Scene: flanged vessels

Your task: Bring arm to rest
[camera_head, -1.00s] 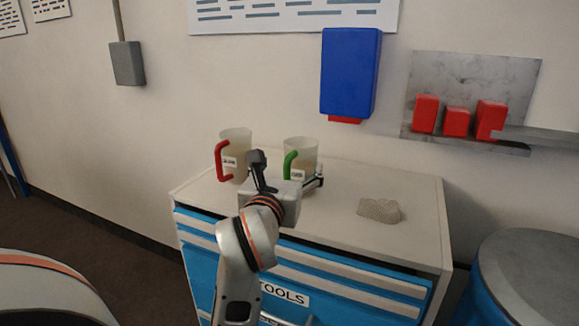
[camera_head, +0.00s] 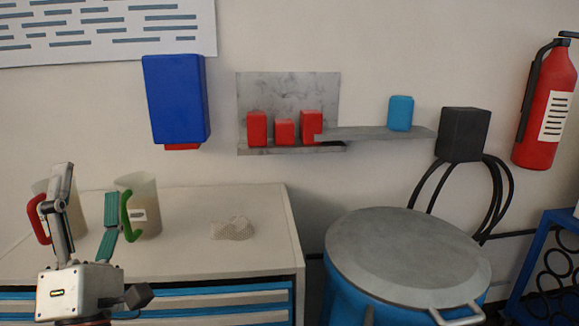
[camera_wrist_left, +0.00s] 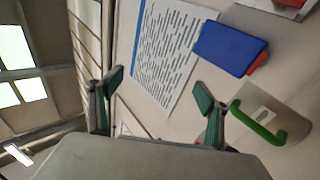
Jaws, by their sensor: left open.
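My left gripper (camera_head: 88,225) is open and empty at the lower left of the head view, its fingers pointing up with green pads showing. It stands in front of the cabinet and overlaps the red-handled jug (camera_head: 40,212) in the picture. The green-handled jug (camera_head: 142,205) stands just right of its right finger; whether they touch cannot be told from the head view. In the left wrist view the open fingers (camera_wrist_left: 158,105) have nothing between them, and the green-handled jug (camera_wrist_left: 285,110) is to their right. My right gripper is not in view.
The white cabinet top (camera_head: 265,205) holds both jugs and a mesh piece (camera_head: 233,228). A blue box (camera_head: 176,100) and a shelf (camera_head: 375,132) with red blocks are on the wall. A lidded blue drum (camera_head: 405,255) stands right. A fire extinguisher (camera_head: 546,105) hangs far right.

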